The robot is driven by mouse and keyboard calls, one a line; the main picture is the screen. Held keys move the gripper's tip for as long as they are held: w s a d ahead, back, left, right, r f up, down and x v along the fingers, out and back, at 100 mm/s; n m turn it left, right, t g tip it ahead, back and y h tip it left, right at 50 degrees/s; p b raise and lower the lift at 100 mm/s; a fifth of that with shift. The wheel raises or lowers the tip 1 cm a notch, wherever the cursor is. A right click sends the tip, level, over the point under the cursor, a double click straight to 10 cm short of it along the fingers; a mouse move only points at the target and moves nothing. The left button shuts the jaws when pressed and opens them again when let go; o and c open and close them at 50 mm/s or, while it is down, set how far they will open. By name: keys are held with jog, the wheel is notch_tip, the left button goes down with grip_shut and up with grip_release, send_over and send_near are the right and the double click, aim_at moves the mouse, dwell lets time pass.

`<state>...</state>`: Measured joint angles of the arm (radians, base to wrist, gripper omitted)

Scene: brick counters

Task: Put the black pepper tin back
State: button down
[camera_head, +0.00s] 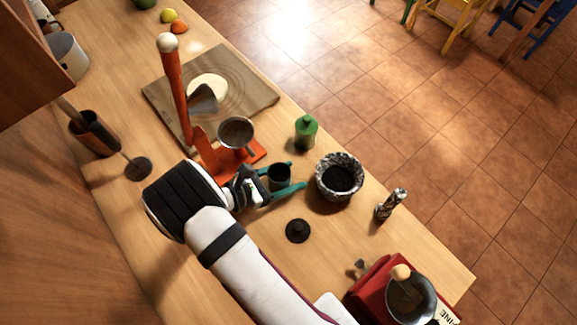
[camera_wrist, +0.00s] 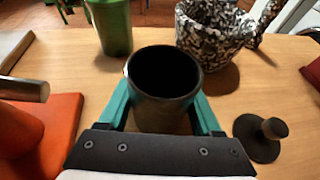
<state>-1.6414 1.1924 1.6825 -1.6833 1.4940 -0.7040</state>
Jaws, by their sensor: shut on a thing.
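A black, open-topped cylindrical tin (camera_head: 279,181) stands upright between the teal fingers of my gripper (camera_head: 296,174). No label shows on it. In the wrist view the tin (camera_wrist: 163,108) fills the space between the fingers of my gripper (camera_wrist: 163,102), and its inside is dark. My gripper is shut on its sides. The tin's base is hidden, so I cannot tell whether it touches the counter.
A green canister (camera_head: 306,133) and a speckled pot (camera_head: 340,178) stand just beyond the tin. A black knobbed disc (camera_head: 297,231) lies nearby. An orange lever press (camera_head: 212,158) is behind, a patterned bottle (camera_head: 390,206) and red grinder (camera_head: 378,290) at right.

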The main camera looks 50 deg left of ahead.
jog(key=shift+c, duration=0.3)
grip_release()
jog(key=shift+f, duration=0.1)
